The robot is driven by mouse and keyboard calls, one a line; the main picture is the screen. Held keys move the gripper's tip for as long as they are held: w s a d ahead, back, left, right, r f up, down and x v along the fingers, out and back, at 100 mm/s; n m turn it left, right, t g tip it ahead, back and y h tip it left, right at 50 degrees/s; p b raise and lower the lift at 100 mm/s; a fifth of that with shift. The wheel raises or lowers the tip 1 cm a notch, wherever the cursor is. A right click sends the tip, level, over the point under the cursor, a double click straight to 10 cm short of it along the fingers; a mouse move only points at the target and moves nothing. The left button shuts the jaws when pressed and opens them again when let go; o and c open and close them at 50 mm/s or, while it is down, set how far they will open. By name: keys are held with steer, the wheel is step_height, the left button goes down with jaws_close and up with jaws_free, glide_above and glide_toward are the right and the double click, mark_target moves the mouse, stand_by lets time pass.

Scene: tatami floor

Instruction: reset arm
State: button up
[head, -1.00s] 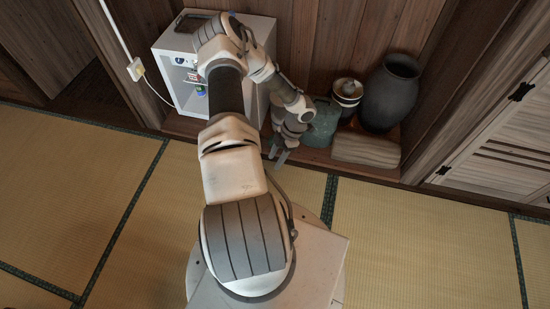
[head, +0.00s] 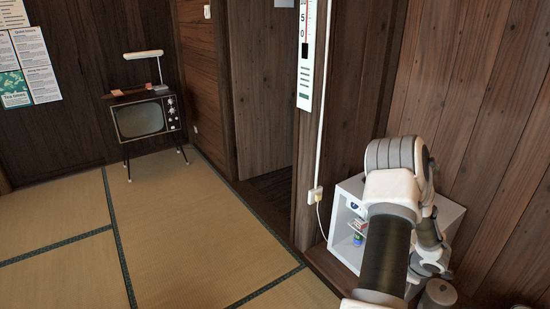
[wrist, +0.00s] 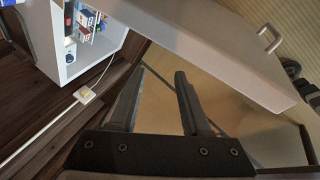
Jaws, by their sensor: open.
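My arm reaches in from the lower right of the head view, and its wrist end is largely hidden behind its own links there. In the wrist view my gripper (wrist: 158,105) is open, with two dark fingers apart and nothing between them. The fingers point towards the tatami floor (wrist: 160,70). A white open-fronted cabinet (head: 344,243) holding small items stands behind my arm in the head view. It also shows at the upper left of the wrist view (wrist: 75,65).
An old television (head: 140,120) on legs stands at the far left, with a lamp (head: 143,55) on top. A wall outlet (head: 314,195) with a cord is left of the cabinet. A doorway (head: 265,110) opens in the middle. The tatami (head: 185,220) at left is clear.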

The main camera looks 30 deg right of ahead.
steer(key=w+a+r+m+h, duration=0.1)
steer(key=w+a+r, duration=0.1)
steer(key=w+r, duration=0.35)
steer(key=w+a+r+m+t+h, duration=0.1)
steer(key=w+a+r+m+h, duration=0.1)
steer(key=r, duration=0.7)
steer(key=w+a+r+m+h, duration=0.1)
steer(key=w+a+r, duration=0.25)
steer(key=r, duration=0.45)
steer(key=s+a+r+m+y, duration=0.1)
steer(key=a+r, duration=0.3)
steer(key=a, duration=0.4)
steer(key=s+a+r+m, duration=0.2)
steer(key=a+r, duration=0.3)
steer(key=a, duration=0.2)
steer(key=s+a+r+m+y, duration=0.1)
steer(key=a+r, duration=0.3)
steer(key=a, duration=0.4)
steer(key=s+a+r+y, duration=0.1)
steer(key=s+a+y, duration=0.3)
steer(key=s+a, duration=1.05)
step_height(320, 180, up, 18)
steer(key=w+a+p, duration=0.1)
steer(key=w+p, duration=0.1)
steer(key=p, duration=1.5)
steer(key=shift+f, duration=0.15)
steer(key=shift+w, duration=0.1)
